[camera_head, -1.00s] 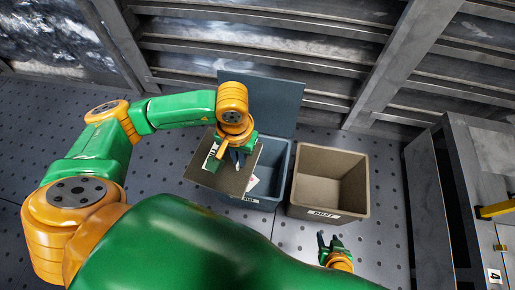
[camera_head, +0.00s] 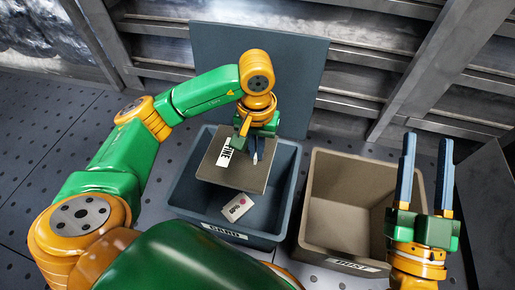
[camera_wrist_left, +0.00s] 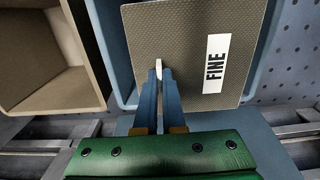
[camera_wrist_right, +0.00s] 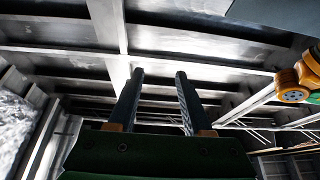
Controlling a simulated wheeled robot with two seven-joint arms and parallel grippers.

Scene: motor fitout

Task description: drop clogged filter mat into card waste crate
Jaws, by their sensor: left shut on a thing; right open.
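The filter mat (camera_head: 232,176), a grey-brown square plate with a white FINE label, is held over the blue-grey crate (camera_head: 187,180), whose front label appears to read CARD. The left wrist view shows the fingers (camera_wrist_left: 159,72) pinching the mat (camera_wrist_left: 180,40) above the blue crate. The mat hides part of the crate's inside. My right gripper (camera_head: 427,148) is open, empty and pointing up, in front of the tan crate's right side; its spread fingers (camera_wrist_right: 159,76) show in the right wrist view.
The tan crate (camera_head: 340,185), labelled DUST, stands to the right and looks empty. Metal wall ribs rise behind; perforated floor (camera_head: 35,150) lies left.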

